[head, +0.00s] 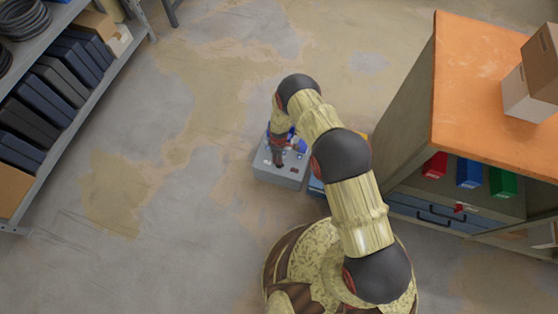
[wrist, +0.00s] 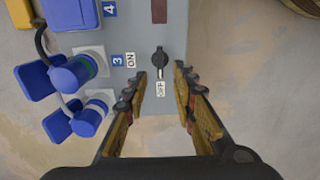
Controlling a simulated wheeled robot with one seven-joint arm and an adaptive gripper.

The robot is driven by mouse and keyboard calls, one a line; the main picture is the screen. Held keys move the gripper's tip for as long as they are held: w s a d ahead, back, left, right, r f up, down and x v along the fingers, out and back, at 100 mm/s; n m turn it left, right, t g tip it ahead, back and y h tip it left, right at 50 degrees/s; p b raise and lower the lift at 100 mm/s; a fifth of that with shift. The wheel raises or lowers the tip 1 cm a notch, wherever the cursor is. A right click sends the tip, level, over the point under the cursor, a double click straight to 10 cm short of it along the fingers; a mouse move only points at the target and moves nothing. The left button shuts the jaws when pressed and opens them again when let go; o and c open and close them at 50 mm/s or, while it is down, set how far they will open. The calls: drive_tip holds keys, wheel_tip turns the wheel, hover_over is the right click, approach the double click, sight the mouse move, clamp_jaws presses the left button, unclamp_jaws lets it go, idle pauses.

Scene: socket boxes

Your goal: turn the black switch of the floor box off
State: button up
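The grey floor box (head: 278,177) stands on the floor left of my arm in the head view; its top fills the upper wrist view (wrist: 205,40). The black switch (wrist: 159,58) sits on that top. Its narrow light-tipped end points down in the picture, toward the OFF label (wrist: 160,88). The ON label (wrist: 131,60) is left of the switch. My gripper (wrist: 160,72) is open, its fingertips apart on either side of the switch's lower end, with nothing visibly held. Whether a finger touches the switch is unclear. The head view (head: 279,158) shows the gripper small over the box.
Blue plugs (wrist: 75,74) sit in sockets left of the switch. An orange-topped workbench (head: 475,90) stands at the right with coloured bins beneath. A shelf (head: 75,105) stands at the left. Bare floor (head: 190,110) lies between shelf and box.

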drive_tip(key=shift+r, duration=2.55)
